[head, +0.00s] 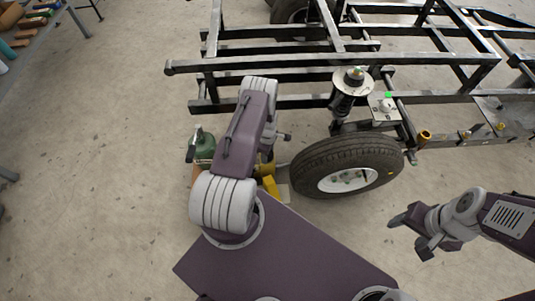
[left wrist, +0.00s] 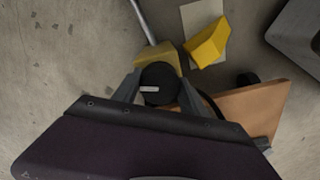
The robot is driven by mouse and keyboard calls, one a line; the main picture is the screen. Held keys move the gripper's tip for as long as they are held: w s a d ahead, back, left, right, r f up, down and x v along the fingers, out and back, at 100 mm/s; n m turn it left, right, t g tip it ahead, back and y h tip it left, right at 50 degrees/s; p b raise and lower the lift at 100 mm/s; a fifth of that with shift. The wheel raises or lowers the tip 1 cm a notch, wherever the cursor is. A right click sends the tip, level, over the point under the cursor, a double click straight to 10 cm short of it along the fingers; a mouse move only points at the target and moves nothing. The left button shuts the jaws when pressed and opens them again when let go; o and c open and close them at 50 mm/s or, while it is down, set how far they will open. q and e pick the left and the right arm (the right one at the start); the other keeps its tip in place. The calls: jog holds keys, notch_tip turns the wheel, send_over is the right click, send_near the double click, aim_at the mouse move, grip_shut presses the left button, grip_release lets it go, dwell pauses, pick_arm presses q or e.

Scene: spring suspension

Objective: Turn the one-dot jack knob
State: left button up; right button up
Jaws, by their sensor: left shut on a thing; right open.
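My left gripper (left wrist: 158,92) is shut on a round black knob (left wrist: 159,83) with a short white mark on its top face; grey fingers sit on both sides of it. A yellow block (left wrist: 157,56) with a metal rod lies just beyond the knob. In the head view my left arm hides the knob and the fingertips; yellow parts (head: 269,184) show beside the arm. I cannot make out a dot on the knob. My right gripper (head: 410,234) is open and empty, at the lower right, over bare floor.
A tire (head: 318,167) and black vehicle frame (head: 290,66) stand just beyond and right of my left arm. A green container (head: 203,144) is left of it. A second yellow block (left wrist: 208,42) and a brown board (left wrist: 250,108) lie near the knob.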

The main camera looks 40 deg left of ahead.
dwell(0.4)
pick_arm(q)
jog(key=o, duration=1.4)
notch_tip(320, 180, up, 9)
jog(key=p, duration=0.5)
